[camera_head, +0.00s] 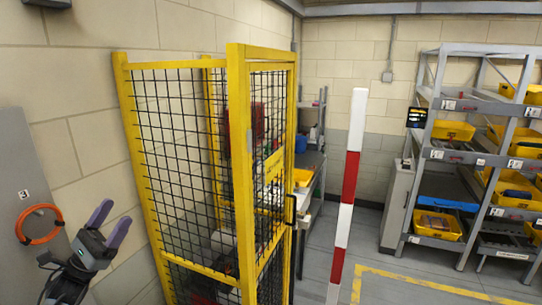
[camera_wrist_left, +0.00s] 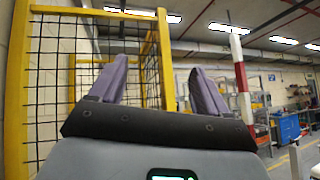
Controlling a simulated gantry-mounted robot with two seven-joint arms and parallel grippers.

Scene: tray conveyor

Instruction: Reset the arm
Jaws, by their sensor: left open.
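My left gripper (camera_head: 112,222) is at the lower left of the head view, in front of the block wall and left of the yellow cage. Its two purple fingers are apart with nothing between them. In the left wrist view the fingers (camera_wrist_left: 152,85) point up and away, apart and empty, with the cage beyond them. My right gripper is in neither view.
A yellow-framed mesh cage (camera_head: 238,170) stands close to the right of my left gripper. A red-and-white post (camera_head: 347,190) stands right of it. A shelf rack (camera_head: 430,130) with yellow bins is at the right. An orange ring (camera_head: 40,224) is on a grey panel (camera_head: 25,160) at the left.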

